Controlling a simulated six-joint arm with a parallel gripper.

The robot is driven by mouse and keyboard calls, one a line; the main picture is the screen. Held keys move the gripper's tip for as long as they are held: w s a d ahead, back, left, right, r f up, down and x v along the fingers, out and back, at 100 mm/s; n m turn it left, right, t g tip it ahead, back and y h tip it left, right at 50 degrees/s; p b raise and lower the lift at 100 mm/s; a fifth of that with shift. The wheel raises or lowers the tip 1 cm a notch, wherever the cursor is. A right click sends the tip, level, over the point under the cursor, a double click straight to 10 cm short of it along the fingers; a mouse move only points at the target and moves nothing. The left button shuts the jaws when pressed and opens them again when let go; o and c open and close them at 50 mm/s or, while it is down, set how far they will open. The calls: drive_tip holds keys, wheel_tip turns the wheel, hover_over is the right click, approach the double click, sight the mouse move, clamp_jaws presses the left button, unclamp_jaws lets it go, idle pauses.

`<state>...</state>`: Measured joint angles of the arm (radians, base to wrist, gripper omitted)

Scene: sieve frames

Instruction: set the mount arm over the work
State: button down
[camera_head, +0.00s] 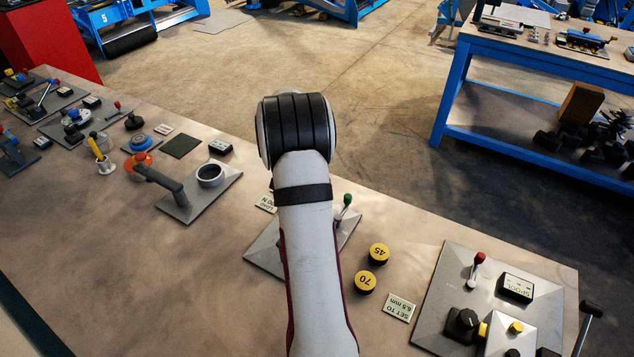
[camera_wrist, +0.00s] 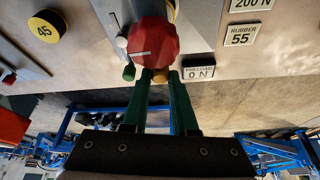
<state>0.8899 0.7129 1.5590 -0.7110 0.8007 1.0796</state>
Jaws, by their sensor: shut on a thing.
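In the wrist view a large red faceted knob (camera_wrist: 153,42) with a white pointer line stands at my fingertips. My gripper (camera_wrist: 161,76) has dark green fingers that end at the knob's lower edge; they are shut, and the knob partly covers the contact. I cannot tell which part there is the mount arm.
Yellow discs marked 45 (camera_head: 379,252) and 70 (camera_head: 365,281) lie right of my arm. A grey panel (camera_head: 432,305) with a red-knobbed lever is farther right.

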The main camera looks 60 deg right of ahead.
drive_tip(key=c, duration=0.7)
unclamp_jaws()
drive_tip(key=v, duration=1.5)
drive_tip(key=shift+a+r, duration=0.25)
drive_tip(key=shift+r, duration=0.1)
drive_tip(key=shift+w, duration=0.1)
drive_tip(key=s+a+n+t+y, duration=0.2)
drive_tip(key=a+n, duration=0.7)
drive_tip(key=a, duration=1.9)
drive_tip(key=s+a+f+n+y, duration=0.1)
drive_tip(key=s+a+n+y, duration=0.1)
drive_tip(key=s+a, duration=0.4)
drive_tip(key=s+a+f+n+g+y, duration=0.1)
drive_tip(key=s+a+f+n+y, duration=0.1)
drive_tip(key=s+a+n, duration=0.2)
drive_tip(key=s+a, duration=0.3)
